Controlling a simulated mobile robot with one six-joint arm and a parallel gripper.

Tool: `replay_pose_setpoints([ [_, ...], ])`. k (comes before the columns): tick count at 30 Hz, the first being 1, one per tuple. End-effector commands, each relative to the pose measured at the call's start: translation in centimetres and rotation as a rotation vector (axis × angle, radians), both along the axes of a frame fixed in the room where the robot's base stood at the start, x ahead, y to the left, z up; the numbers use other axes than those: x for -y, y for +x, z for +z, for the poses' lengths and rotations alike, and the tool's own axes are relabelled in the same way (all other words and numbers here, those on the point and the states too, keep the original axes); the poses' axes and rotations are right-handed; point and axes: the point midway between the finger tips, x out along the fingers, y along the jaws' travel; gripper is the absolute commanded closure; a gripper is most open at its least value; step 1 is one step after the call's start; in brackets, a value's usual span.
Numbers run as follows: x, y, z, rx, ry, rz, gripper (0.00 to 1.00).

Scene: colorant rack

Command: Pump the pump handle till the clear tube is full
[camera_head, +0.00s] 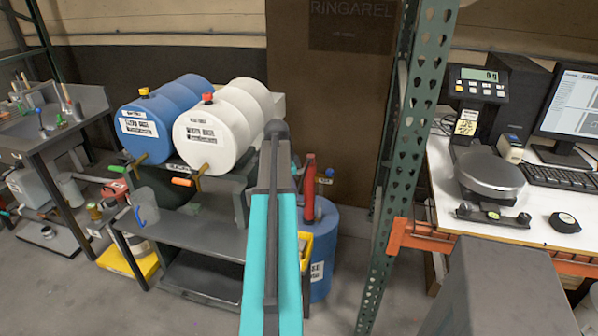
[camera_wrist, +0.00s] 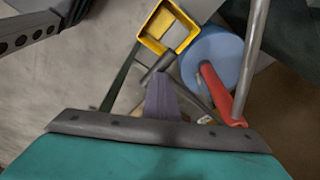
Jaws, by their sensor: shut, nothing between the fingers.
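A red pump handle (camera_head: 310,178) stands at the blue drum (camera_head: 323,262), just right of my teal arm in the head view. In the wrist view the red handle (camera_wrist: 219,94) slants across the blue drum (camera_wrist: 208,50), beside a long grey rod (camera_wrist: 252,55). My gripper (camera_wrist: 160,76) is shut and empty, pointing to the left of the red handle with a visible gap in the picture. I cannot make out the gripper's fingers in the head view. I cannot clearly identify the clear tube or its fill level in either view.
A yellow open bin (camera_wrist: 150,42) is close to my gripper, next to the blue drum. A blue barrel (camera_head: 150,125) and a white barrel (camera_head: 210,135) lie on a rack to the left. A green perforated post (camera_head: 408,130) stands right of the drum, before a white table (camera_head: 455,215) with a scale.

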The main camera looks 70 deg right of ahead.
Motion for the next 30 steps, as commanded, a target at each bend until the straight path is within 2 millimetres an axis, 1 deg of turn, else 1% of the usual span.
replay_pose_setpoints([
  [1,-0.1,0.0,-0.5,0.0,0.004,0.0,1.0],
  [13,-0.1,0.0,-2.1,0.001,0.003,0.001,1.0],
  [20,-0.1,0.1,-1.2,0.001,0.003,0.001,1.0],
  [30,0.0,0.0,1.5,0.0,0.002,0.001,1.0],
])
